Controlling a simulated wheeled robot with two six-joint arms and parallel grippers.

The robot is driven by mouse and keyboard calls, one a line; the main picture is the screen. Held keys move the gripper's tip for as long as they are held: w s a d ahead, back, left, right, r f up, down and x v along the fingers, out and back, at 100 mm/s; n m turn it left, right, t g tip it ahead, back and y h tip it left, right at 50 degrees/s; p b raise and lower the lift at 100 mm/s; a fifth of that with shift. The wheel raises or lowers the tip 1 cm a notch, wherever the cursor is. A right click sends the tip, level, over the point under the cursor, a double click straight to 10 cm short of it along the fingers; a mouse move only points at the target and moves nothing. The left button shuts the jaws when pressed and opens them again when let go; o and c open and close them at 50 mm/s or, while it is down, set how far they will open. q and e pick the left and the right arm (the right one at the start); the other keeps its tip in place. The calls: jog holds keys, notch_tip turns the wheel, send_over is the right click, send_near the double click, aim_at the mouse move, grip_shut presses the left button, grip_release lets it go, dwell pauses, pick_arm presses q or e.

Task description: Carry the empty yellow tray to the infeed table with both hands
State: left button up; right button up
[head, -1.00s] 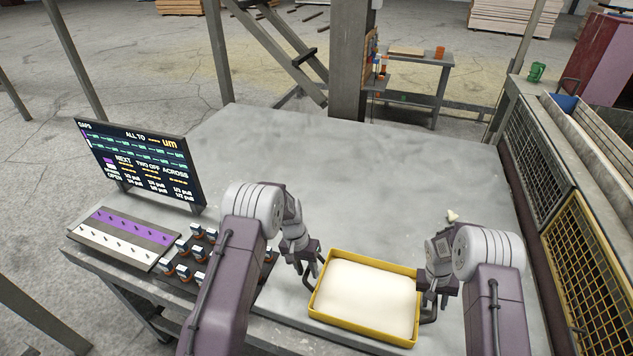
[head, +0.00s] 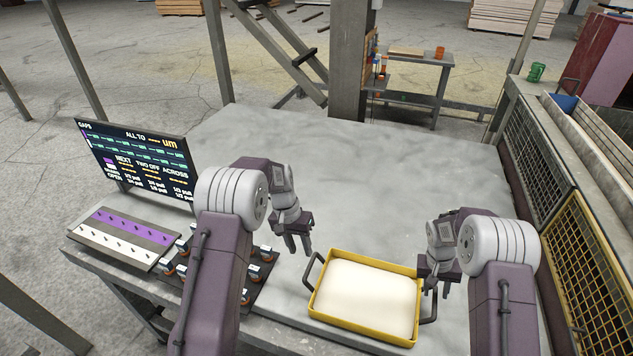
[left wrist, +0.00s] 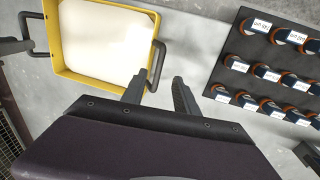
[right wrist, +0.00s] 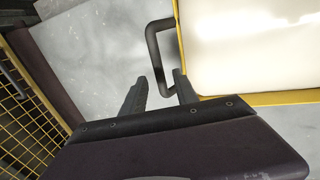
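The yellow tray (head: 333,317) with a pale, empty-looking inside lies flat on the grey table near its front edge. It has a dark handle at each side: the left handle (head: 310,270) and the right handle (head: 433,308). My left gripper (head: 296,250) is open and empty, up and left of the left handle. In the left wrist view, its fingers (left wrist: 160,92) are spread, with that handle beyond them. My right gripper (head: 437,288) is open by the right handle. In the right wrist view, its fingers (right wrist: 157,90) are apart and the handle's lower end shows between them; contact is unclear.
A dark screen (head: 140,163) and a purple-and-white pegged board (head: 124,240) stand at the left. A dark mat with several small labelled pieces (left wrist: 270,65) lies left of the tray. The table (head: 340,165) behind the tray is clear. Mesh-sided bins (head: 580,265) border the right.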

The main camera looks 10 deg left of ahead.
jog(key=v, duration=0.5)
jog(key=shift+a+r, duration=0.1)
jog(key=shift+r, duration=0.15)
